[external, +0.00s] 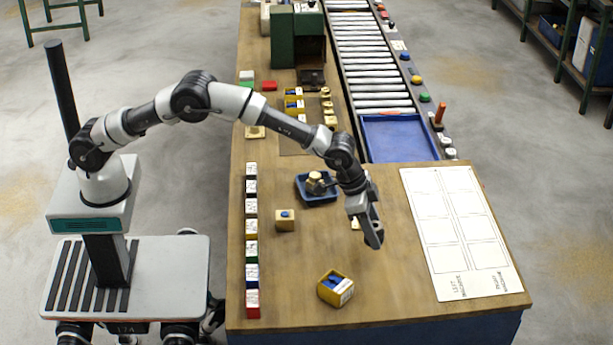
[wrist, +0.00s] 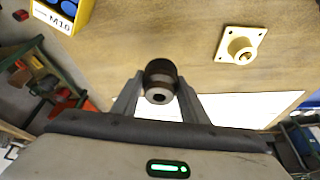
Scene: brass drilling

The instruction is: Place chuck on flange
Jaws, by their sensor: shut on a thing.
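The chuck (wrist: 160,82), a short dark cylinder with a silver end and a central hole, is between the fingers of my gripper (wrist: 158,92) in the wrist view. My gripper (external: 373,238) is shut on it, above the right-middle part of the table. The flange (wrist: 241,44), a pale brass square plate with corner holes and a raised round hub, lies on the table up and to the right of the chuck. In the external view the flange (external: 355,224) is mostly hidden behind my gripper.
A yellow box (external: 335,288) with blue contents stands near the front edge. A blue tray (external: 318,200) holding parts and a beige block (external: 285,219) lie to the left. A white marked sheet (external: 460,235) covers the right side. A row of small boxes (external: 252,226) lines the left edge.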

